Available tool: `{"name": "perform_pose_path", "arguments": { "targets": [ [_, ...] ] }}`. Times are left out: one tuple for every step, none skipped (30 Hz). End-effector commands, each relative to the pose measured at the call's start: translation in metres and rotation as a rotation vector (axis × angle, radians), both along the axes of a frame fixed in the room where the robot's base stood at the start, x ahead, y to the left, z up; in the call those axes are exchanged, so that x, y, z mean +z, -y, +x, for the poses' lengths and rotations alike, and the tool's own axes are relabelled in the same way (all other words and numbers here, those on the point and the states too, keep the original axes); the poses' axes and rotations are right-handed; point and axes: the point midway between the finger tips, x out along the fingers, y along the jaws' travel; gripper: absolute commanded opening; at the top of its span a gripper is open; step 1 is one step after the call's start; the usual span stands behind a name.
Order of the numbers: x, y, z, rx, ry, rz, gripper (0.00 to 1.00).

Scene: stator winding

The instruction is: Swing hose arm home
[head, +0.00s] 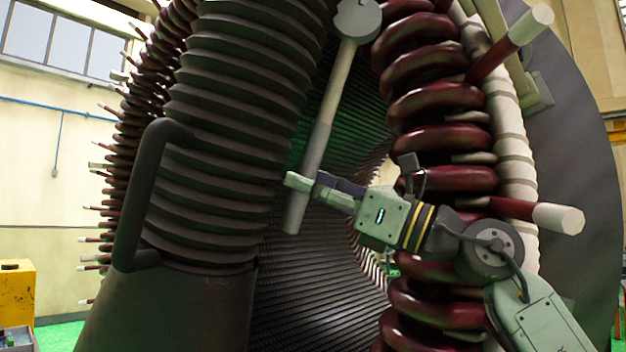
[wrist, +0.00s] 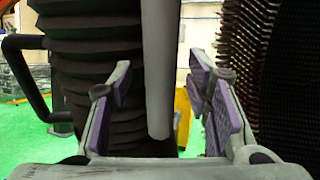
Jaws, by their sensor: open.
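A slender rod (head: 323,130), pale above with a grey lower end, hangs tilted from a round grey joint (head: 357,20) in the head view. It looks like the hose arm, though no label shows this. My gripper (head: 305,182) is open at the rod's lower part, reaching in from the right. In the wrist view the grey rod (wrist: 158,65) shows between the two purple-padded fingers of my gripper (wrist: 160,85), with gaps on both sides. Its blunt lower end is visible there. Contact with either finger cannot be made out.
A thick dark ribbed hose (head: 235,110) with a black handle (head: 140,195) stands left of the rod. Dark red coils (head: 435,105) with protruding pale-tipped ends (head: 558,218) rise close behind my arm. The stator's ridged bore (head: 320,290) lies behind. A yellow box (head: 15,290) stands far left.

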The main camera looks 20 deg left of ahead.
Motion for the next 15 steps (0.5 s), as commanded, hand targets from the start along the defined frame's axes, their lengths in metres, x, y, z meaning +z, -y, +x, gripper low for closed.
{"name": "perform_pose_path", "arguments": {
  "targets": [
    [0.0002,-0.0007,-0.0001,0.000,0.000,0.000,0.45],
    [0.0001,-0.0007,-0.0001,0.000,0.000,0.000,0.45],
    [-0.0001,-0.0007,-0.0001,0.000,0.000,0.000,0.45],
    [-0.0001,-0.0006,-0.0001,0.000,0.000,0.000,0.45],
    [-0.0001,-0.0006,-0.0001,0.000,0.000,0.000,0.45],
    [-0.0001,-0.0005,-0.0001,0.000,0.000,0.000,0.45],
    [-0.0002,-0.0004,0.0000,0.000,0.000,0.000,0.44],
    [-0.0001,-0.0004,0.0000,0.000,0.000,0.000,0.42],
    [-0.0001,-0.0004,0.0000,0.000,0.000,0.000,0.39],
    [-0.0001,-0.0003,0.0000,0.000,0.000,0.000,0.37],
    [0.0000,-0.0002,0.0000,0.000,0.000,0.000,0.35],
    [-0.0001,-0.0001,0.0000,0.000,0.000,0.000,0.33],
    [-0.0001,-0.0001,0.0000,0.000,0.000,0.000,0.30],
    [0.0000,-0.0001,0.0001,0.000,0.000,0.001,0.28],
    [0.0000,-0.0001,0.0001,0.000,0.000,0.001,0.26]
  ]
}}
